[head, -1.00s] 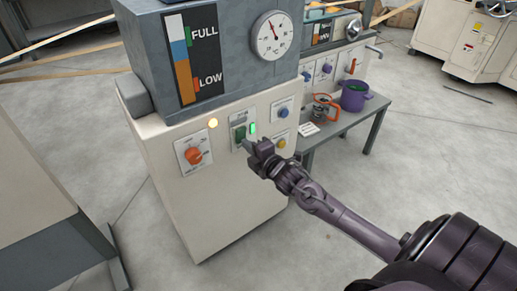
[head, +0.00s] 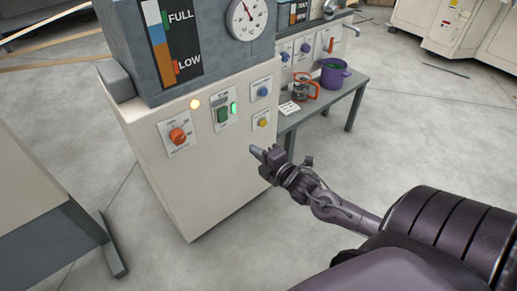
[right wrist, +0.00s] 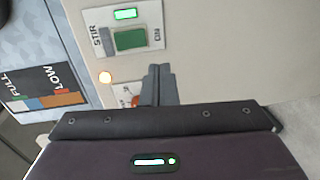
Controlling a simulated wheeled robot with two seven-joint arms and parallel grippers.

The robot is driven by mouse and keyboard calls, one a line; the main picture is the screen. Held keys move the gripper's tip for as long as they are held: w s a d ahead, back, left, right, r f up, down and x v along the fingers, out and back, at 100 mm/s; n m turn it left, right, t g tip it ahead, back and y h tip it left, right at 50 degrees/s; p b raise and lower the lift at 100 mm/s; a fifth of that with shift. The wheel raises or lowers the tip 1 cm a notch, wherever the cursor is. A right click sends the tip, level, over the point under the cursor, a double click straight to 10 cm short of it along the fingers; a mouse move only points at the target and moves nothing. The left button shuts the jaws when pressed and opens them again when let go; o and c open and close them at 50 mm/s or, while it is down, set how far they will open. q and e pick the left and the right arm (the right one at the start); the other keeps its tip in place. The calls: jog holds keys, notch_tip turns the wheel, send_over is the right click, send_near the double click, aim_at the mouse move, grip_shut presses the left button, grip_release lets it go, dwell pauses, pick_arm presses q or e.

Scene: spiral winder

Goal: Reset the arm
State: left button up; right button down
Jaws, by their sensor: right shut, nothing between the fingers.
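My right gripper (head: 258,153) is shut and empty. It hangs in front of the lower right part of the cream machine front (head: 205,160), below the yellow button, apart from the controls. My right arm (head: 340,207) reaches in from the lower right. In the right wrist view the shut fingers (right wrist: 158,84) show against the panel, partly hiding the orange knob, with the green STIR switch (right wrist: 130,40) above them. That switch also shows in the head view (head: 223,115), with a lit green lamp beside it. My left gripper is not in view.
The panel also has an orange knob (head: 178,136), a lit yellow lamp (head: 195,104), a blue button (head: 262,92) and a yellow button (head: 263,123). A grey table (head: 342,92) at right holds a purple pot (head: 334,73) and a jug (head: 305,88). Open floor lies in front.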

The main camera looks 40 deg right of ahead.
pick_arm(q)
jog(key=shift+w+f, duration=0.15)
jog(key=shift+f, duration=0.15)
pick_arm(e)
jog(key=shift+s, duration=0.35)
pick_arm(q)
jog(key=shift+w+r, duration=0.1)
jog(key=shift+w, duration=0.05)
